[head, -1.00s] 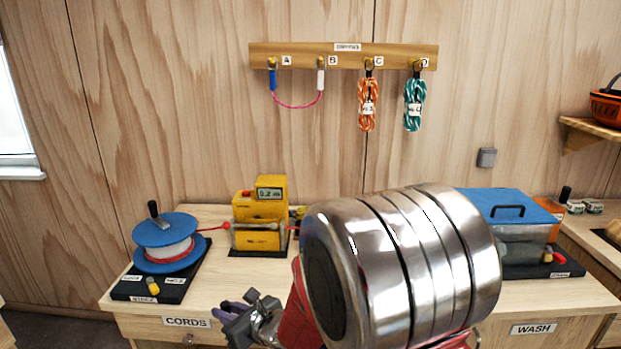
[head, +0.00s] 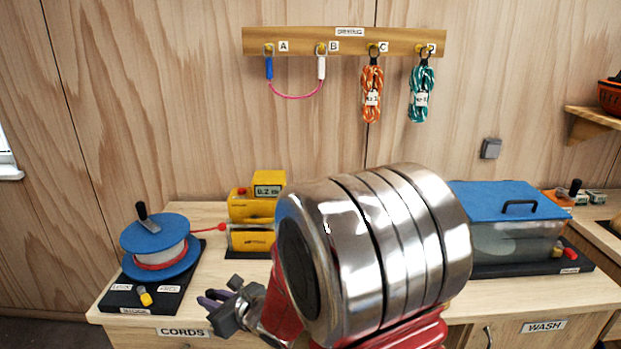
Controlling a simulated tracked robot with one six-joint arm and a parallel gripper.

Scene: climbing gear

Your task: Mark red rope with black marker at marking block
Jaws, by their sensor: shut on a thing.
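The red rope (head: 163,263) is wound on a blue reel (head: 155,229) with a black crank at the bench's left. Its strand runs right to a red ball (head: 222,227) at the yellow meter (head: 257,198), whose display reads about 0.2 m. My gripper (head: 213,301), with purple fingers, is low at the bench's front edge, in front of the meter. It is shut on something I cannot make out.
A blue-lidded clear tank (head: 510,240) stands at the right of the bench. A wall rail (head: 300,41) holds a pink cord, an orange rope bundle (head: 371,95) and a teal one (head: 421,95). Bare bench top shows between the reel and meter.

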